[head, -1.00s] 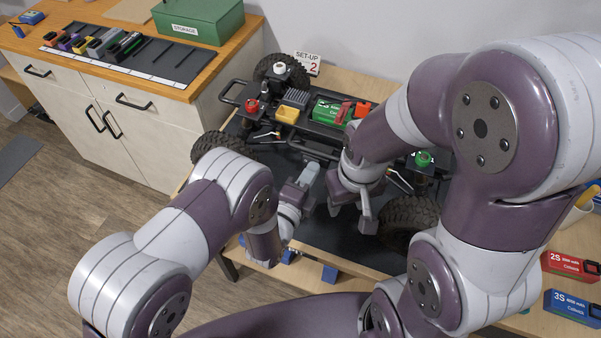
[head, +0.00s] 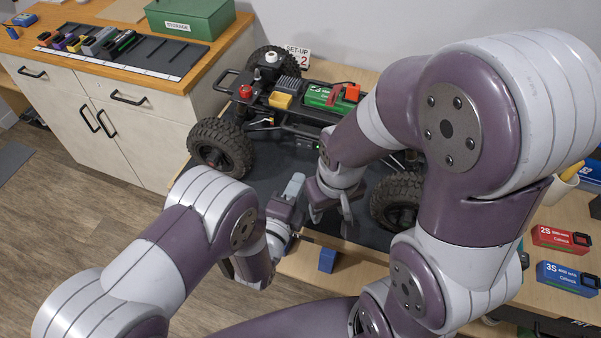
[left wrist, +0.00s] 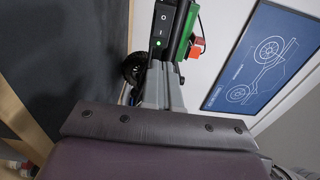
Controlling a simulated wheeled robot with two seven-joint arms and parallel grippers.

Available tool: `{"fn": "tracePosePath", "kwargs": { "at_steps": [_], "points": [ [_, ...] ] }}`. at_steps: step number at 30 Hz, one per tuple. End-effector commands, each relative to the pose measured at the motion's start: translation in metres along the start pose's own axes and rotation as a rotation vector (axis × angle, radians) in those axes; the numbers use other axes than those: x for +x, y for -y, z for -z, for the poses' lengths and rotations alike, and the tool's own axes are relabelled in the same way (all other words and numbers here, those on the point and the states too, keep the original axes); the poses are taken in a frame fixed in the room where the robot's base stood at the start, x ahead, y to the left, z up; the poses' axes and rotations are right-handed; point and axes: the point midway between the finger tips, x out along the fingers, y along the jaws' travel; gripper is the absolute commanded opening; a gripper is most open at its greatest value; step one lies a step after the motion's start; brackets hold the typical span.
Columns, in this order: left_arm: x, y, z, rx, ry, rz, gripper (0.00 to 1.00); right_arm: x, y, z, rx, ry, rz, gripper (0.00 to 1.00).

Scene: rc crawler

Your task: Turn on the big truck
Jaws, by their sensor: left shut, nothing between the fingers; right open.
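The big truck, a chassis with large black tyres (head: 220,147), stands on a dark mat, partly hidden by my arms. In the left wrist view its black switch (left wrist: 162,20) has white marks, and a small green light (left wrist: 158,43) glows below it. A green glow (head: 316,142) also shows on the truck's near side in the head view. My left gripper (head: 294,184) is shut and empty, just short of that side; its closed fingers show in the left wrist view (left wrist: 160,88), below the switch. My right gripper (head: 331,213) is open and empty, right of the left one.
A green battery (head: 325,97) sits on the truck. Red (head: 562,239) and blue (head: 567,277) battery boxes lie at the right of the table. A cabinet with a green storage box (head: 190,18) stands at the left. My two grippers are close together.

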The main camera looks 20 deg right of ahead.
Motion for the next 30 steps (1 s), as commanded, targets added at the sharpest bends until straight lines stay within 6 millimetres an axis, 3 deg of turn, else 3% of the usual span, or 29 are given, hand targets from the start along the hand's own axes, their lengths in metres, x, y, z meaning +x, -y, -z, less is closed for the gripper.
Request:
{"fn": "tracePosePath", "kwargs": {
  "at_steps": [3,9,30],
  "points": [
    [-0.024,-0.001,0.004,0.0,-0.002,-0.002,0.0,0.003,0.0,0.0,0.0,0.0,0.0,0.48],
    [-0.049,-0.001,0.007,-0.001,-0.001,0.0,0.0,0.004,0.0,-0.001,0.0,0.0,0.0,0.48],
    [-0.055,-0.003,0.008,-0.041,0.001,-0.01,0.0,0.004,0.0,-0.001,0.0,0.0,0.0,0.48]
  ]
}}
